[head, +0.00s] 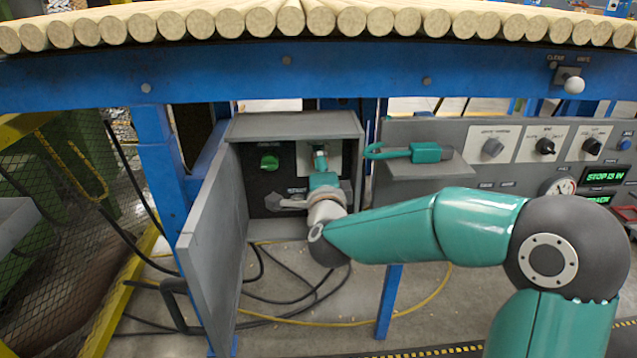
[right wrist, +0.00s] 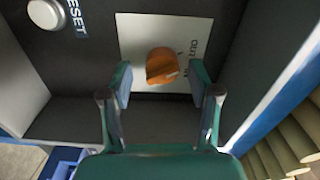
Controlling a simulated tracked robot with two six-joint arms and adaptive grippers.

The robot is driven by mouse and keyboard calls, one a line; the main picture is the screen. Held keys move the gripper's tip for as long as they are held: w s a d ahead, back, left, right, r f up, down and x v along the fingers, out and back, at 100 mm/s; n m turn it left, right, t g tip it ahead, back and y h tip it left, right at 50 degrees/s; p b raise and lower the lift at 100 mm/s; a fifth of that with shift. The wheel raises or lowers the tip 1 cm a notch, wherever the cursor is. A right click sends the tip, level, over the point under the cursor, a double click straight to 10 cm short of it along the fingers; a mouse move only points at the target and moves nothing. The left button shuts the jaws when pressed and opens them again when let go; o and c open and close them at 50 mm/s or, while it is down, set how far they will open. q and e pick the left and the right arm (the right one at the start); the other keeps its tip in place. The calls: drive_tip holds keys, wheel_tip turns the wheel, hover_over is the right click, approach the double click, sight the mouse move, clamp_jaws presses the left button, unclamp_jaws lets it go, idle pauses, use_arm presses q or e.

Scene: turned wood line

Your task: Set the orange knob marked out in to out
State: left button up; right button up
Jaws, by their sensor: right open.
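The orange knob (right wrist: 162,66) sits on a white plate (right wrist: 190,30) with dark lettering, inside an open grey box (head: 290,128). In the right wrist view the knob is between the two fingers of my right gripper (right wrist: 161,84), with a gap on each side. The lettering beside the knob is partly legible and looks turned in this view. My right gripper (head: 320,152) is open, reaching into the box in front of the white plate (head: 304,155). In the head view it hides the knob. My left gripper is not in view.
The box door (head: 212,250) stands open on the left. A pale button (right wrist: 47,13) marked RESET shows in the wrist view. Right of the box, a grey shelf (head: 440,170) holds a teal looped object (head: 424,152). Cables hang below.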

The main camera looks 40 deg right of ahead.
drive_tip(key=v, duration=1.1)
drive_tip(key=shift+a, duration=0.2)
drive_tip(key=shift+s+f, duration=0.15)
